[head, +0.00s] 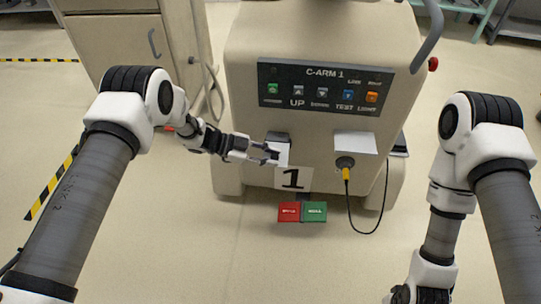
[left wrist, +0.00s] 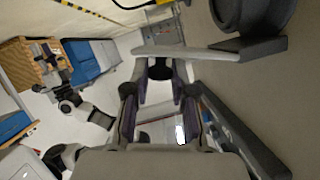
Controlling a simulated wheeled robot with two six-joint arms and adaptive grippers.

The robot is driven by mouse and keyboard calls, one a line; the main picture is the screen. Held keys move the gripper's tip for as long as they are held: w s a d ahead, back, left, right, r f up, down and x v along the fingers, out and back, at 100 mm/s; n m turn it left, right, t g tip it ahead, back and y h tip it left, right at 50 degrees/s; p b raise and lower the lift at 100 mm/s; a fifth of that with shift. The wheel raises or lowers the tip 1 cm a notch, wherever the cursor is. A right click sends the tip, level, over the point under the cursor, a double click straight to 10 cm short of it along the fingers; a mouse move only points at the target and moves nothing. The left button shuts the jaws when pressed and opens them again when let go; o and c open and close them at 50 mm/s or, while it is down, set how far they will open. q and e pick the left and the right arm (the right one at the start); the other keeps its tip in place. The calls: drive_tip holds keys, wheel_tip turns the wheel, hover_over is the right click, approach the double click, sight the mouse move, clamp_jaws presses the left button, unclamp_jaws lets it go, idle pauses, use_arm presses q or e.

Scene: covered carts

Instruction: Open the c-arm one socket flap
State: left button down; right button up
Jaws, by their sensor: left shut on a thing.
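The C-arm one cart (head: 320,40) stands ahead of me, with a panel (head: 325,85) marked "C-ARM 1". The pale socket flap (head: 283,158) is low on its front, above the "1" label, and partly hidden by my left gripper (head: 270,153). The left gripper is shut on the flap's edge. In the left wrist view, the grey flap (left wrist: 215,52) sticks out from the cart face across the fingertips (left wrist: 160,70), beside a dark round socket (left wrist: 238,12). My right gripper (head: 420,296) is low at the bottom edge, its fingers not clear.
A second raised flap (head: 356,142) is to the right, above a socket with a yellow plug (head: 346,174) and black cable. Red (head: 289,212) and green (head: 314,212) pads lie on the floor in front. A beige cabinet (head: 115,45) stands behind left.

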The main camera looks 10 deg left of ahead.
use_arm(q)
drive_tip(key=c, duration=1)
unclamp_jaws()
drive_tip(key=v, duration=1.2)
drive_tip(key=shift+w, duration=0.1)
